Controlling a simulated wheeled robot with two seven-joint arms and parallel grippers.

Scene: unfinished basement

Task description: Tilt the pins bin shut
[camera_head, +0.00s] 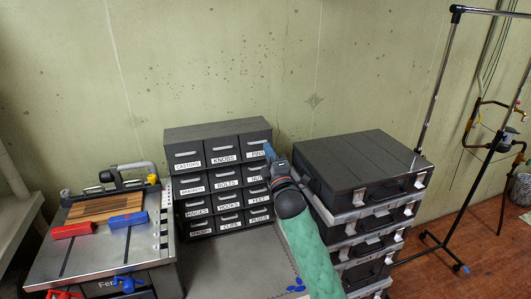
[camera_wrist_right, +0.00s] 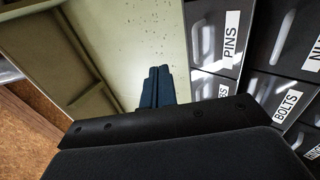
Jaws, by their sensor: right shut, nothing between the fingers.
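The pins bin (camera_head: 248,153) is the top right one in a dark cabinet of labelled bins. In the head view its front looks nearly in line with its neighbours; I cannot tell how far it is tilted. Its label (camera_wrist_right: 230,40) shows large in the right wrist view. My right gripper (camera_head: 268,151) is shut and empty, close in front of the pins bin's right edge in the head view. Its blue fingertips (camera_wrist_right: 157,85) show against the wall in the wrist view, beside the bin front; no contact can be made out. My left gripper is not in view.
A stack of dark cases (camera_head: 362,160) stands close to the right of the cabinet, beside my right arm. A metal-topped bench (camera_head: 105,240) with red and blue blocks is at the left. Blue pieces (camera_head: 296,288) lie on the grey surface in front. A rack stands far right.

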